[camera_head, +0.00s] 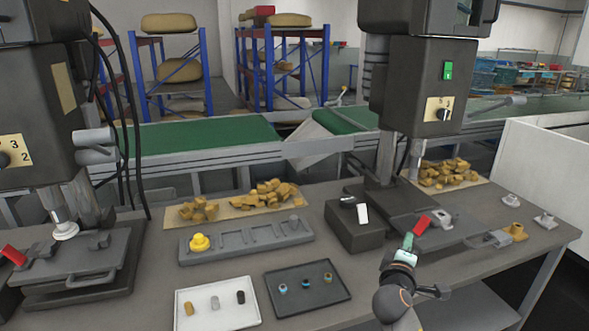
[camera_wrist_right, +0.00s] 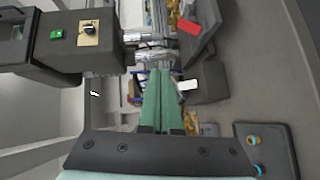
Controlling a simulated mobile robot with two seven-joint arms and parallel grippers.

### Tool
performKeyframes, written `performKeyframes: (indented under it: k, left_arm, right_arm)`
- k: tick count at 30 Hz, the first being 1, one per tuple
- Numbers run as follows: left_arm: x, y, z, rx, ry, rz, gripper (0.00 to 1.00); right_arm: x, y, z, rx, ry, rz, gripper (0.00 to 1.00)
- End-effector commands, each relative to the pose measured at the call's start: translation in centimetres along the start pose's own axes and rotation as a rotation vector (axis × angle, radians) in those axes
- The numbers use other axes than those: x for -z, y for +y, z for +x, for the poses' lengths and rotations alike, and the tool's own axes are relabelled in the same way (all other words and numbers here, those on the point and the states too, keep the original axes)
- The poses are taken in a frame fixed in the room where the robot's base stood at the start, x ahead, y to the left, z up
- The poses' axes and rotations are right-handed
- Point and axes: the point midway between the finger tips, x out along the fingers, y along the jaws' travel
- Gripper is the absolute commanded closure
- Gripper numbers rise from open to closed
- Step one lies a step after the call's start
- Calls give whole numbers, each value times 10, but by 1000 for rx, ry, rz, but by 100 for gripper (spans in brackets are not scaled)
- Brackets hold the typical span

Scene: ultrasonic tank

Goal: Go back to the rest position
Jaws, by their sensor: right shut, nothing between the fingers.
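My right gripper (camera_head: 408,241) shows in the head view at the lower right of centre. Its green fingers are together, with nothing between them, and point up toward the right-hand machine. In the right wrist view the shut fingers (camera_wrist_right: 158,95) run up the middle of the picture. A red handle (camera_head: 422,223) shows just beyond the fingertips. I do not see my left gripper in either view.
The right-hand machine (camera_head: 421,85) stands behind the gripper, another at the left. A black tray (camera_head: 330,294) with small ringed parts and a white tray (camera_head: 187,321) with pegs lie left of my arm. A grey slotted rack (camera_head: 268,241) is behind them.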

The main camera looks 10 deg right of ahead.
Motion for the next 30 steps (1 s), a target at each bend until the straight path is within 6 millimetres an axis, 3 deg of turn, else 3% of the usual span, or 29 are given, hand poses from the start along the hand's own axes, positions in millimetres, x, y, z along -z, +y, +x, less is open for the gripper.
performKeyframes:
  k: [4, 8, 12, 15, 18, 21, 24, 30]
  left_arm:
    - [0, 0, 0, 0, 0, 0, 0]
    - [0, 0, 0, 0, 0, 0, 0]
    - [0, 0, 0, 0, 1, 0, 0]
    - [0, 0, 0, 0, 0, 0, 0]
    - [0, 0, 0, 0, 1, 0, 0]
    - [0, 0, 0, 0, 1, 0, 0]
    - [0, 0, 0, 0, 1, 0, 0]
    - [0, 0, 0, 0, 1, 0, 0]
  right_arm:
    - [0, -44, -15, 83, 59, 47, 100]
    - [-1, -122, -53, 256, 158, 172, 100]
    - [-10, -206, -120, 495, 231, 374, 100]
    - [-21, -254, -176, 668, 241, 536, 100]
    - [-34, -287, -230, 823, 216, 698, 100]
    - [-46, -307, -274, 941, 173, 836, 100]
    - [-54, -316, -304, 1017, 131, 935, 100]
    - [-59, -321, -324, 1067, 97, 1008, 100]
